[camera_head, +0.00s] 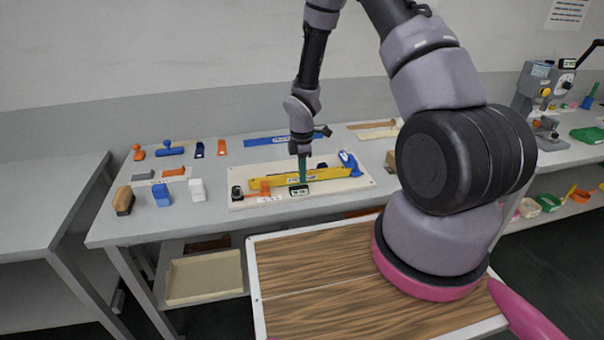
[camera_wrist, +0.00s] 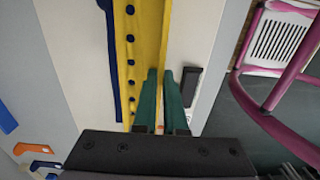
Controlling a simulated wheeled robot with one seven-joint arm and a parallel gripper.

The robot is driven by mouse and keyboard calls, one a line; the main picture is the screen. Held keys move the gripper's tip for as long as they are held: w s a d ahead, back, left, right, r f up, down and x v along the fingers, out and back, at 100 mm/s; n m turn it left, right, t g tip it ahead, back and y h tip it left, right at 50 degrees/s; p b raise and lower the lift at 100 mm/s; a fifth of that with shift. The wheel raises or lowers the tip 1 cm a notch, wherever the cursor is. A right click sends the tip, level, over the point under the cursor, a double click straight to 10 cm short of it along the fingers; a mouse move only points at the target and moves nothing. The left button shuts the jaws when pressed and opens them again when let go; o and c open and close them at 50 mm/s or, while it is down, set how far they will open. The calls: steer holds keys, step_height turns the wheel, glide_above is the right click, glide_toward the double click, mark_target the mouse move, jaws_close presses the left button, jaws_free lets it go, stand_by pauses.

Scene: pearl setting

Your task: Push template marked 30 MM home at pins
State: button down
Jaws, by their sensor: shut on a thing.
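The long yellow template (camera_head: 268,183) lies on a pale board (camera_head: 355,185) on the workbench. A small label on its front is too small to read. In the wrist view the yellow template (camera_wrist: 148,40) has a row of dark blue round spots, pins or holes, along it, with a dark blue strip beside it. My gripper (camera_head: 302,178) points down at the middle of the template. Its green fingers (camera_wrist: 161,78) are close together, shut on the yellow template. The contact itself is mostly hidden by the fingers. I cannot tell how the template's edge meets the pins.
A small black display (camera_head: 299,190) stands at the board's front, close beside my fingers. A blue bar (camera_head: 270,141) lies behind.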

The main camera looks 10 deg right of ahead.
steer(key=c, duration=0.8)
jaws_free()
steer(key=shift+r, duration=3.5)
